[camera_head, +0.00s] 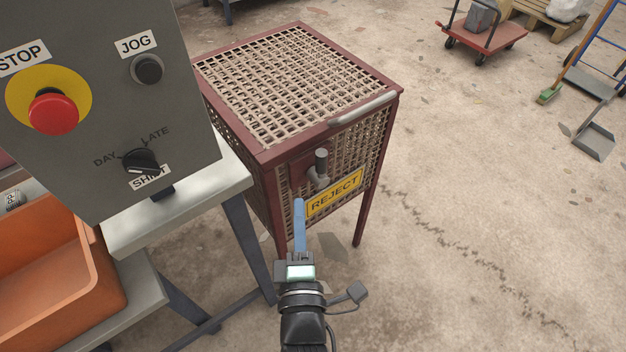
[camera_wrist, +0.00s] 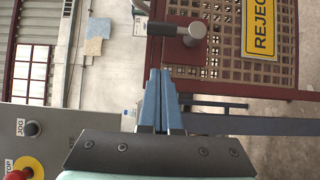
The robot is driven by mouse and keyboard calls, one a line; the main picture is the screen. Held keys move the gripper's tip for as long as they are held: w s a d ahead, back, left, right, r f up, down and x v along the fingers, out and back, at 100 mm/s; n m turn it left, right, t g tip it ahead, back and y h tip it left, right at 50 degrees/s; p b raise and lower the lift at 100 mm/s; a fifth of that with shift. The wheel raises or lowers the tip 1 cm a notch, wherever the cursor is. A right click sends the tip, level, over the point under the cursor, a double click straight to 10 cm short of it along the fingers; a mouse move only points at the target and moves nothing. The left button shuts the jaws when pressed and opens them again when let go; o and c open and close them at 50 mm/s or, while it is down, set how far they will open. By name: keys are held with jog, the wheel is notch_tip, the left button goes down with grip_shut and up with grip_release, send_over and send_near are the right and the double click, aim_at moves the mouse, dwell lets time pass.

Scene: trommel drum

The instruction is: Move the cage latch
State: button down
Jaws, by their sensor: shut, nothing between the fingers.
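The reject cage (camera_head: 295,85) is a dark red frame with tan mesh, standing in the middle of the head view. Its latch (camera_head: 318,172) is a grey metal handle with a knob on a red plate, on the front face left of the yellow REJECT sign (camera_head: 335,192). In the wrist view the latch (camera_wrist: 190,32) lies at the top, just beyond my fingertips. My gripper (camera_head: 299,205) has blue fingers, shut together and empty. It also shows in the wrist view (camera_wrist: 160,75). The fingertips are near the latch; I see no grip on it.
A grey control box (camera_head: 100,100) with a red stop button (camera_head: 54,111) stands at the left on a pale bench (camera_head: 180,205). An orange bin (camera_head: 60,275) is at lower left. A grey bar handle (camera_head: 362,108) runs along the cage lid's front edge.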

aim_at(315, 178)
jog(key=w+b, duration=0.1)
jog(key=w, duration=0.1)
jog(key=w+d+b, duration=0.1)
jog(key=w, duration=0.2)
jog(key=w+d+b, duration=0.1)
jog(key=w, duration=0.1)
jog(key=shift+w+d, duration=0.25)
jog(key=shift+r, duration=0.1)
jog(key=shift+w+d+m+p, duration=0.1)
jog(key=shift+d+m+p, duration=0.05)
jog(key=shift+m+p, duration=0.2)
